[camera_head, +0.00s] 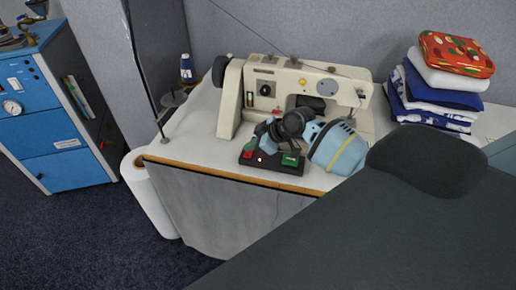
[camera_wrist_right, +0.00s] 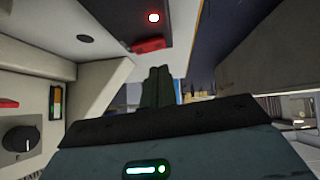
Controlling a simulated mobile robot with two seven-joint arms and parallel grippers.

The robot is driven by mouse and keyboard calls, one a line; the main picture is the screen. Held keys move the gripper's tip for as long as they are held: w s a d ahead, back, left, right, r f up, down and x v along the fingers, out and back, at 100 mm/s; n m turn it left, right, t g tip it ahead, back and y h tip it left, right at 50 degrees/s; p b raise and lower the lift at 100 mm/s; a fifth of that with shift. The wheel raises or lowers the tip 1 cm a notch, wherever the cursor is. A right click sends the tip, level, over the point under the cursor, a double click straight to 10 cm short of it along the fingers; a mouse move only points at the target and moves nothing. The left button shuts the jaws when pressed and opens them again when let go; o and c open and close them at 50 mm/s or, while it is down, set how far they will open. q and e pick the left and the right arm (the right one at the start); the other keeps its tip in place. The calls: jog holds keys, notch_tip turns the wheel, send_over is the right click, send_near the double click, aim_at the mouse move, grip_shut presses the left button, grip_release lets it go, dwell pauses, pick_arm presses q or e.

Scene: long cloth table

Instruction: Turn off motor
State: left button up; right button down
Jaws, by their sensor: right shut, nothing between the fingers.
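A dark switch box (camera_head: 272,165) sits on the sewing table's front edge, in front of the cream sewing machine (camera_head: 262,78). It has a red button (camera_head: 250,147) at its left end, a green button (camera_head: 290,160) at its right and a small lit red lamp (camera_head: 260,159). In the right wrist view the red button (camera_wrist_right: 148,45) and the glowing lamp (camera_wrist_right: 153,17) show at the top. My right gripper (camera_head: 265,129) is shut and empty, above the box and partly hiding it. Its closed fingers (camera_wrist_right: 158,72) point toward the red button; whether they touch is unclear. My left gripper is out of view.
Folded cloths (camera_head: 437,85) are stacked at the right. A blue thread spool (camera_head: 186,69) stands behind the left side of the table (camera_head: 190,130). A blue cabinet (camera_head: 50,120) is at the far left, with a white roll (camera_head: 150,195) beside the table.

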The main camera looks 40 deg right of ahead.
jog(key=v, duration=0.4)
jog(key=shift+w+d+r, duration=0.15)
jog(key=shift+d+r, duration=0.1)
jog(key=shift+r, duration=0.15)
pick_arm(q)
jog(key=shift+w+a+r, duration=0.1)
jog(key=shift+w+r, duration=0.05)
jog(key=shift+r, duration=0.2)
pick_arm(e)
jog(key=v, duration=0.6)
jog(key=shift+r, duration=0.4)
jog(key=shift+a, duration=0.15)
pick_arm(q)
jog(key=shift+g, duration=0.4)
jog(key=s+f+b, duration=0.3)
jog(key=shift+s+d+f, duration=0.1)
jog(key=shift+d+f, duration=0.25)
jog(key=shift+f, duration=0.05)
pick_arm(e)
jog(key=shift+w+d+r, duration=0.1)
jog(key=shift+w+d, duration=0.05)
jog(key=shift+d, duration=0.4)
